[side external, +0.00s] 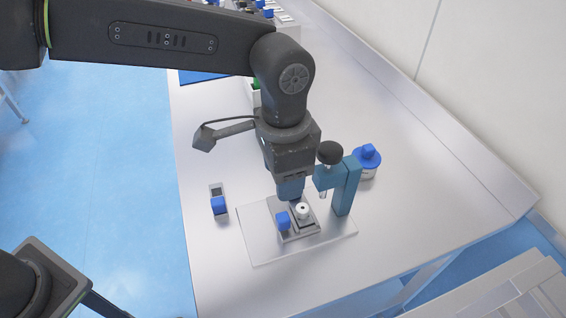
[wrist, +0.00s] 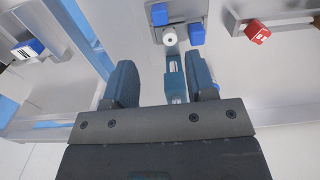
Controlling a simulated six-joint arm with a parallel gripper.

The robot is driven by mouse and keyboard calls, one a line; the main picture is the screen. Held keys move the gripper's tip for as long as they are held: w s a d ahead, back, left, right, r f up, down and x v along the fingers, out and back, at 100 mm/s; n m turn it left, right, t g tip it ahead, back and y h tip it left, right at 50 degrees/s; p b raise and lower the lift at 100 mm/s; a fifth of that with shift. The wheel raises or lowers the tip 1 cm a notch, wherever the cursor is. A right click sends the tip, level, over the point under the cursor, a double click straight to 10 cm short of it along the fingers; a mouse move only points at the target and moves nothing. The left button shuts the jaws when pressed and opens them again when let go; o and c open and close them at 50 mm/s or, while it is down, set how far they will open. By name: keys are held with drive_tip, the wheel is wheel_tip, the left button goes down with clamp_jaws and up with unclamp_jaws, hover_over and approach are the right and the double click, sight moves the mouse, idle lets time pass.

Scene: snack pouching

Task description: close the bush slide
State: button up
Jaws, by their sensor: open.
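A small grey slide fixture (side external: 299,232) lies on a pale base plate (side external: 256,236), with a blue block (side external: 283,221) on its left side. A white round bush (side external: 303,210) with a dark centre hole sits in it. In the wrist view the bush (wrist: 170,37) lies between two blue blocks (wrist: 159,14) (wrist: 197,34). A teal press post (side external: 347,186) with a black knob stands at the right of the fixture. My gripper (side external: 290,190) is above the back of the fixture, pointing down; in the wrist view my gripper (wrist: 163,82) is open. Whether the slide is fully shut is unclear.
A jar with a blue lid (side external: 367,160) stands behind the press post. A small holder with a blue block (side external: 218,205) lies to the left. The wrist view shows a red block (wrist: 257,31) on a grey rail. The table's front right is clear.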

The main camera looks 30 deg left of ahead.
drive_tip(key=shift+r, duration=0.8)
drive_tip(key=shift+c, duration=0.5)
